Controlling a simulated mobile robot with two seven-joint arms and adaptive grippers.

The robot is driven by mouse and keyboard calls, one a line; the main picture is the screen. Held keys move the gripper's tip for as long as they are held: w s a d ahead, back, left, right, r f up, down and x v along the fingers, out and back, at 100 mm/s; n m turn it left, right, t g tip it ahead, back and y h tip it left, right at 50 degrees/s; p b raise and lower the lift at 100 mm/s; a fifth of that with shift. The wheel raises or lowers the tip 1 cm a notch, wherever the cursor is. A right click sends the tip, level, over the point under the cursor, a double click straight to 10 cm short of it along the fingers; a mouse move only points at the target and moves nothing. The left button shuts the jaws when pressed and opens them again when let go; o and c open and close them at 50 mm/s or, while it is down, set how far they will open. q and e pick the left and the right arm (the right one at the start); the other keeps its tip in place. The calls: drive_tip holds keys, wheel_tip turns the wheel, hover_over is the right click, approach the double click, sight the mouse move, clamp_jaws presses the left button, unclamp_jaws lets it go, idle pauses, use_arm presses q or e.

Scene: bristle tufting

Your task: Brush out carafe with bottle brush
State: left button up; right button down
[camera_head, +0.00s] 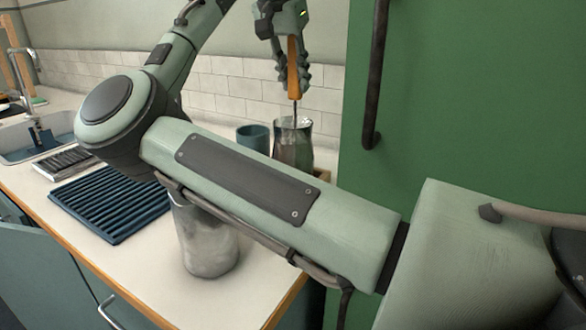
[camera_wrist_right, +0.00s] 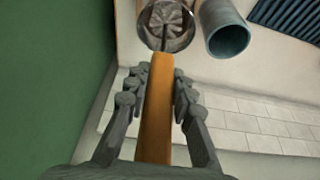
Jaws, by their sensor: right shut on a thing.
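My right gripper (camera_head: 292,72) is shut on the orange handle of the bottle brush (camera_head: 293,68), which hangs upright with its thin stem pointing down. The glass carafe (camera_head: 293,146) stands on the counter below it. The brush stem enters the carafe's mouth. In the right wrist view the orange handle (camera_wrist_right: 155,115) lies between the fingers (camera_wrist_right: 158,97), and the carafe (camera_wrist_right: 165,22) shows the bristle head inside it. The lower carafe is hidden by my arm in the head view. My left gripper is not in view.
A blue-grey cup (camera_head: 253,138) stands just left of the carafe; it also shows in the wrist view (camera_wrist_right: 228,40). A metal canister (camera_head: 208,245) stands near the front edge. A dark ribbed mat (camera_head: 110,205) lies by the sink (camera_head: 50,135). A green cabinet door (camera_head: 455,90) is close on the right.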

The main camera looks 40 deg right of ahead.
sight(293, 40)
drive_tip(key=shift+r+p, duration=0.5)
drive_tip(key=shift+r, duration=1.95)
drive_tip(key=shift+f+b, duration=0.95)
drive_tip(key=shift+f, duration=1.6)
drive_tip(key=shift+s+a+p, duration=0.1)
drive_tip(key=shift+a+p, duration=0.25)
drive_tip(key=shift+a, duration=0.1)
drive_tip(key=shift+w+a+p, duration=0.35)
drive_tip(key=shift+a, duration=0.05)
